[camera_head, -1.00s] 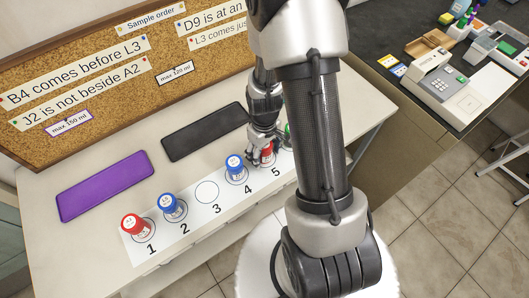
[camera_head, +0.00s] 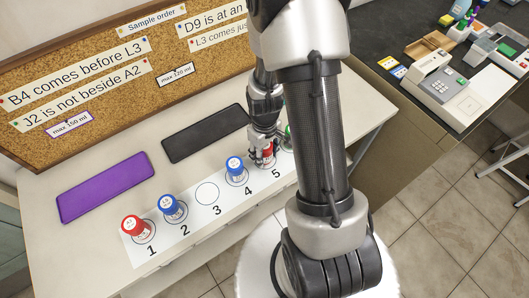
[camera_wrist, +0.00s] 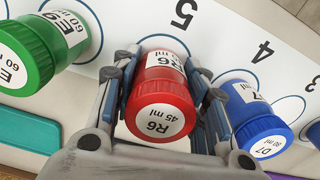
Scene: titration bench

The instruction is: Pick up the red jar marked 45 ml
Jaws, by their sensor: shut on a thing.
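The red jar labelled R6, 45 ml (camera_wrist: 162,92) is between the two fingers of my gripper (camera_wrist: 166,88) in the wrist view. The fingers are shut on its sides, near the spot numbered 5. In the head view the red jar (camera_head: 268,150) shows partly behind my gripper (camera_head: 262,150), at position 5 of the white strip. I cannot tell whether the jar still touches the strip.
A blue jar D7 (camera_wrist: 257,115) stands close beside my right finger, and a green jar E9 (camera_wrist: 40,48) is on the left. Another red jar (camera_head: 132,226) and blue jar (camera_head: 170,207) stand at 1 and 2. Circle 3 (camera_head: 207,193) is empty. Purple (camera_head: 105,187) and black (camera_head: 205,133) mats lie behind.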

